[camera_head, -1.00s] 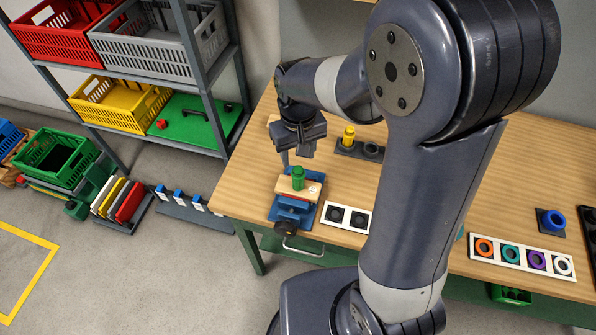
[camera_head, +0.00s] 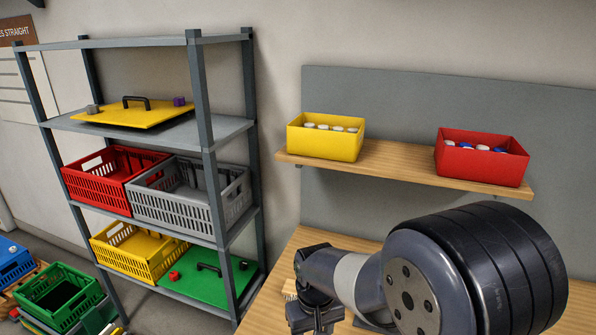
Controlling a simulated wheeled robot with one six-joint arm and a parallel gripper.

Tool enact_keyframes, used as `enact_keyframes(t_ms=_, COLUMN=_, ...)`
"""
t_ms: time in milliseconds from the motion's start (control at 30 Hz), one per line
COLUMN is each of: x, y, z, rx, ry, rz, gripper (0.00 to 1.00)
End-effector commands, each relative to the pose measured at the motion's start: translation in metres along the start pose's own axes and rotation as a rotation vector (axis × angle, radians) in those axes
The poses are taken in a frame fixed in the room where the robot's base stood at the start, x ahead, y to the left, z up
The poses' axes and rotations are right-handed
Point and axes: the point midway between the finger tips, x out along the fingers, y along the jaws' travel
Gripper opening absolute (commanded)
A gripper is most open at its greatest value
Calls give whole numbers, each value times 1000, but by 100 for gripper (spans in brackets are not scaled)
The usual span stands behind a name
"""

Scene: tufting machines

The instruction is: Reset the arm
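My gripper (camera_head: 316,318) shows at the bottom middle, at the end of my bent arm, over the left part of the wooden table (camera_head: 283,268). Its fingertips are cut off by the bottom edge of the view, so I cannot see whether it is open or shut. The vise and the green piece on the table are out of view.
A grey shelf rack (camera_head: 205,131) stands left of the table. It holds a yellow panel (camera_head: 133,114), a red crate (camera_head: 103,185), a grey crate (camera_head: 190,207), a yellow crate (camera_head: 137,257) and a green panel (camera_head: 199,287). A wall shelf (camera_head: 398,171) carries a yellow bin (camera_head: 325,146) and a red bin (camera_head: 481,166).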

Motion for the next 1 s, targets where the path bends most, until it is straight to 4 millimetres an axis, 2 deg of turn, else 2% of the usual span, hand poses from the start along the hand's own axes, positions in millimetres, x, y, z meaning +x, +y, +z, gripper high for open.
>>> enact_keyframes(t_ms=33, x=13, y=0, z=0, rx=0, ry=-2, rz=0, gripper=47)
enact_keyframes(t_ms=100, x=22, y=0, z=0, rx=0, ry=-2, rz=0, gripper=47)
enact_keyframes(t_ms=433, x=58, y=0, z=0, rx=0, ry=0, rz=0, gripper=47)
enact_keyframes(t_ms=600, x=63, y=0, z=0, rx=0, ry=0, rz=0, gripper=47)
enact_keyframes(t_ms=1000, x=59, y=0, z=0, rx=0, ry=0, rz=0, gripper=47)
